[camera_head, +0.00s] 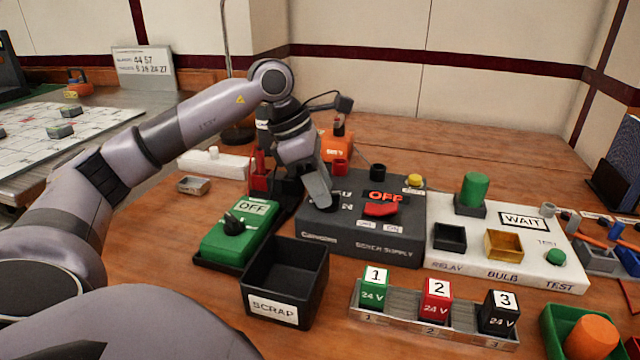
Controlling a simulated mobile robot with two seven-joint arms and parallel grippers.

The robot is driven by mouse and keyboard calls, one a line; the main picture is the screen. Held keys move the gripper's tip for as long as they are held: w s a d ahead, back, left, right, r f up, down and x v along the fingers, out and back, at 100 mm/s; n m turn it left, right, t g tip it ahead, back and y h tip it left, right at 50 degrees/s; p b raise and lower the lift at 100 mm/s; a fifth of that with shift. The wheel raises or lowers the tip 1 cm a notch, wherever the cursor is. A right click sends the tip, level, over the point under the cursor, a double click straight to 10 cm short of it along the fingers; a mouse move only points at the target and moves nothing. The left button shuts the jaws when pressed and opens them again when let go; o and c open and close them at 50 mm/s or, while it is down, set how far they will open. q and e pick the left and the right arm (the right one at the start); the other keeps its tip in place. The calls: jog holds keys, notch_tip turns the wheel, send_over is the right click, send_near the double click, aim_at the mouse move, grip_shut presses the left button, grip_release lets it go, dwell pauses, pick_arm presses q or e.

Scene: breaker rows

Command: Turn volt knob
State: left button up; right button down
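The dark grey bench supply (375,245) stands in the middle of the table. Its display reads "OFF" in red, with a red rocker switch (380,209) in front. A black knob (378,171) and a yellow button (415,181) are at its back edge. My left gripper (320,200) points down over the supply's left part. It covers part of the lettering there, and no knob marked volt can be made out. Its finger gap is turned away, so whether it is open or holds something cannot be told. My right gripper is not in view.
A green box (225,248) with a black knob and "OFF" label and a black scrap bin (285,275) stand front left. A tray (420,318) with numbered 24 V blocks is in front. A white relay and bulb test board (500,275) is on the right.

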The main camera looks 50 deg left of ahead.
pick_arm(q)
jog(key=p+v, duration=0.1)
jog(key=v, duration=0.6)
jog(key=shift+p, duration=0.3)
jog(key=shift+r, duration=0.1)
